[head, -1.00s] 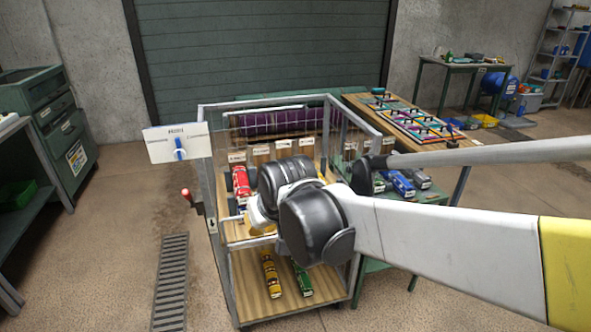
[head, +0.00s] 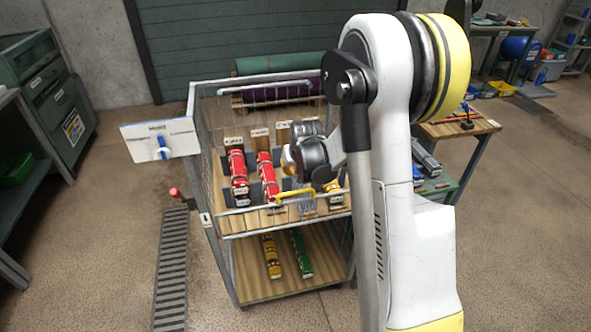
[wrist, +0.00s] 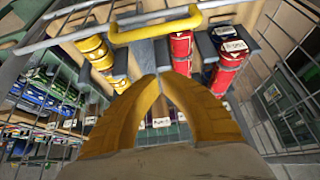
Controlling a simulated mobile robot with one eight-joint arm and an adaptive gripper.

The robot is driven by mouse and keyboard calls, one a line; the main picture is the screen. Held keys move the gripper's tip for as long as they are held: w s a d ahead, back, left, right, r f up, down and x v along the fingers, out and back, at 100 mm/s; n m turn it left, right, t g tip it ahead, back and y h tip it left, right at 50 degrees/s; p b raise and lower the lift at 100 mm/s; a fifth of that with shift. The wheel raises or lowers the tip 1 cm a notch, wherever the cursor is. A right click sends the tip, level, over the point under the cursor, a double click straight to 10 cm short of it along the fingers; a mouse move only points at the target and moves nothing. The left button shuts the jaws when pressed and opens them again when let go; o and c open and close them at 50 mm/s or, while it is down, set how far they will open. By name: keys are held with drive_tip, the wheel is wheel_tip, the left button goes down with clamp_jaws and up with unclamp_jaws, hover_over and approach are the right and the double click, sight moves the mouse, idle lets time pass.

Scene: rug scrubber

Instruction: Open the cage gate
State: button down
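The wire cage (head: 211,170) is a grey mesh cart with a wooden shelf inside. In the head view my wrist is by the handle, and my arm hides the cage's right side. I cannot tell how far the gate stands open.
A white panel with a blue lever (head: 162,147) and a red-tipped lever (head: 178,194) stick out at the left.

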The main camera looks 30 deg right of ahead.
drive_tip(key=f, duration=0.1)
drive_tip(key=s+f+b, duration=0.1)
drive_tip(key=f, duration=0.1)
drive_tip(key=f+b, duration=0.1)
drive_tip(key=shift+s+a+f, duration=0.2)
drive_tip(key=shift+s+f, duration=0.05)
drive_tip(key=shift+f, duration=0.1)
idle(0.3)
